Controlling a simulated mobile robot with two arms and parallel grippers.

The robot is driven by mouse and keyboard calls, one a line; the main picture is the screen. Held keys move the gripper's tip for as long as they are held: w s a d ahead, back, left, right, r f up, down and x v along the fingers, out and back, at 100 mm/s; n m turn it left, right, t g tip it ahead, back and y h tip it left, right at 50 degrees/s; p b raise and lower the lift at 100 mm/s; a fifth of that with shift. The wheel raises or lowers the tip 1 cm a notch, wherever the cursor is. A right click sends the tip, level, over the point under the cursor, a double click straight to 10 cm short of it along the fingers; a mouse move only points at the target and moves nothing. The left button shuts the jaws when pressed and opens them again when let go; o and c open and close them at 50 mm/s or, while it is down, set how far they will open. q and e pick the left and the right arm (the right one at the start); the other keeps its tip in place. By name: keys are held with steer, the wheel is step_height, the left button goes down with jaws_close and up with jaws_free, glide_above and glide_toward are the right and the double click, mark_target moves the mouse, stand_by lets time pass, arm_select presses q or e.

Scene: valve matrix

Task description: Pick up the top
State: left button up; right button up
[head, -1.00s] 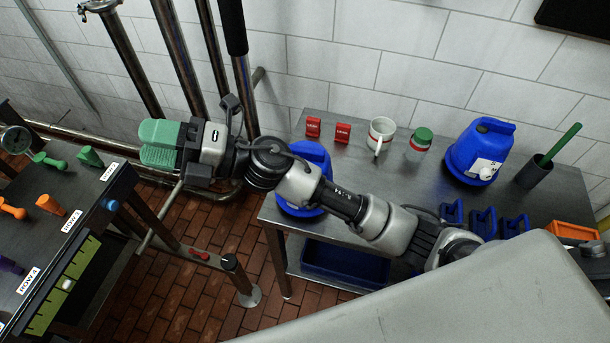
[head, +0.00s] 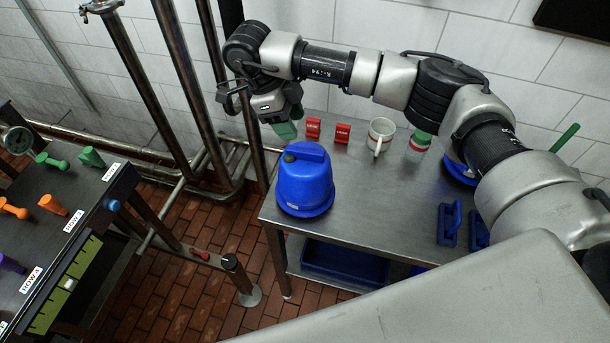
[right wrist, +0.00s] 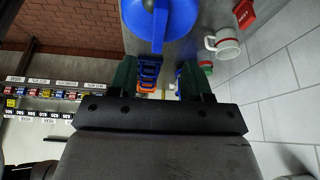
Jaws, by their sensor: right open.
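The task's "top" is not plain by name; a blue domed piece (head: 304,190) with a ridge-like handle and a dark knob stands upright at the left end of the steel table. It also shows at the upper edge of the right wrist view (right wrist: 178,25). A second blue domed piece (head: 458,172) is mostly hidden behind my right arm. My right gripper (head: 287,128) has green fingers, points down and is behind and above the nearer dome, apart from it. In the right wrist view its fingers (right wrist: 160,82) are spread with nothing held between them. My left gripper is not seen.
The steel table (head: 365,215) also holds red blocks (head: 342,132), a white mug (head: 381,134), a green-lidded jar (head: 420,140) and blue handled pieces (head: 449,222). Vertical pipes (head: 180,75) stand left of it. A bench with coloured handles (head: 50,160) is at far left.

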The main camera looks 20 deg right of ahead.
mark_target(303, 149)
steer(key=x, duration=0.2)
steer(key=shift+d+f, duration=0.15)
steer(key=shift+f, duration=0.2)
steer(key=p+x, duration=0.2)
steer(key=x, duration=0.2)
steer(key=shift+s+a+p, duration=0.1)
steer(key=shift+a+p, duration=0.2)
steer(key=shift+p, duration=0.1)
steer(key=shift+s+d+f, duration=0.1)
steer(key=shift+d+f, duration=0.1)
steer(key=shift+f, duration=0.45)
jaws_close()
